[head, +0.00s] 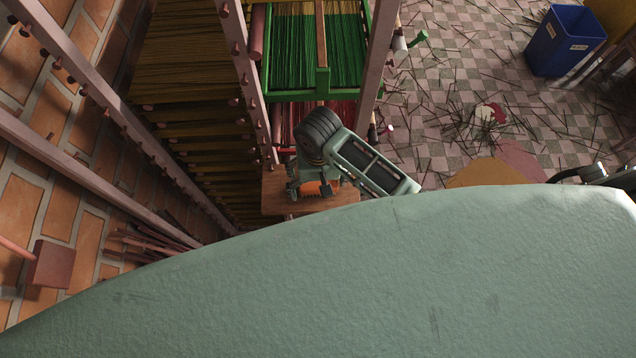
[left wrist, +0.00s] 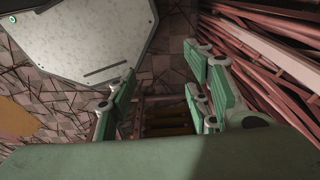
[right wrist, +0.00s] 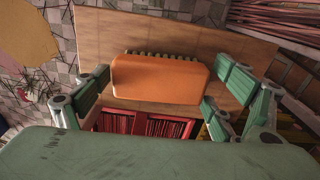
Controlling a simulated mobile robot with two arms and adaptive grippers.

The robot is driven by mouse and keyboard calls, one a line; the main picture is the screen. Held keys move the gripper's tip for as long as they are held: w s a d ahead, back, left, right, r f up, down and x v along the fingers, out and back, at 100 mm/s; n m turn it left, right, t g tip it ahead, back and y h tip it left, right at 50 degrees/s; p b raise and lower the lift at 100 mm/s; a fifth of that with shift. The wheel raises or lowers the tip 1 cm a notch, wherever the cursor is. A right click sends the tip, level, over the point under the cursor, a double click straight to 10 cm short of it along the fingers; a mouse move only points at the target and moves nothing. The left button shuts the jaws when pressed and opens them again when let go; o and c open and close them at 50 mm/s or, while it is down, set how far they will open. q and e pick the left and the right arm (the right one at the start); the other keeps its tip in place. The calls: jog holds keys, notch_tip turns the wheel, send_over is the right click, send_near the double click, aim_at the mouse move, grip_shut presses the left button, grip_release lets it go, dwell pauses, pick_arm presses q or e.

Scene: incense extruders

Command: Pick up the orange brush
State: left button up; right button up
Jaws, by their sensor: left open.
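The orange brush (right wrist: 160,78) lies on a wooden board, its smooth orange back showing and a row of dark bristles along its far edge. My right gripper (right wrist: 161,72) is open, one finger on each side of the brush, with a gap between each finger and it. In the head view my right gripper (head: 311,190) is over the board and partly hides the brush (head: 315,187). My left gripper shows only in the left wrist view (left wrist: 158,70). It is open, with nothing between its fingers.
The wooden board (head: 283,205) sits at the end of racks of yellow-brown sticks (head: 185,60). A green frame (head: 322,85) holds green strands behind it. Bundles of pink sticks (left wrist: 265,50) are close to my left gripper. A blue bin (head: 565,40) stands on the littered tiled floor.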

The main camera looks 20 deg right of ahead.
jog(key=c, duration=0.8)
pick_arm(q)
jog(key=shift+s+a, duration=0.15)
jog(key=shift+s, duration=0.6)
pick_arm(e)
jog(key=shift+r, duration=0.1)
jog(key=shift+w+r, duration=0.1)
jog(key=shift+r, duration=0.15)
notch_tip(320, 180, up, 6)
jog(key=shift+r+b, duration=0.2)
jog(key=shift+b, duration=0.6)
pick_arm(q)
jog(key=shift+w+f+p, duration=0.1)
jog(key=shift+w+p, duration=0.15)
jog(key=shift+p, duration=0.5)
pick_arm(e)
jog(key=shift+r, duration=1.5)
